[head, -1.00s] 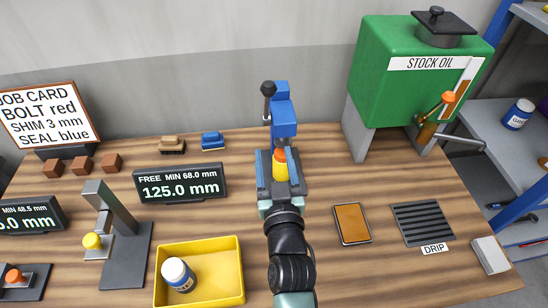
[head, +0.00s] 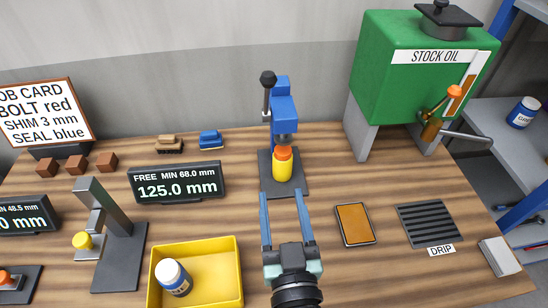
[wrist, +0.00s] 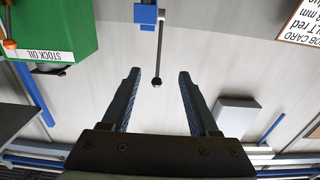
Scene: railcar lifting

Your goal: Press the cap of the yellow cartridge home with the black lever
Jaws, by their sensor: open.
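The yellow cartridge (head: 282,168) with its orange cap (head: 284,153) stands upright on the dark base of the blue press (head: 284,115), under the ram. The black lever (head: 267,80), a dark rod with a round knob, points up at the press's left side. In the wrist view the lever knob (wrist: 156,84) lies between and beyond my fingers. My gripper (head: 285,195) is open and empty in front of the cartridge, its fingers pointing toward the press. It touches neither cartridge nor lever. It also shows open in the wrist view (wrist: 158,75).
A yellow bin (head: 215,268) with a white bottle (head: 173,277) is at front left. A display (head: 178,183) stands left of the press. The green oil tank (head: 420,75) rises at back right. An orange-topped pad (head: 354,224) and a drip grate (head: 430,223) lie right.

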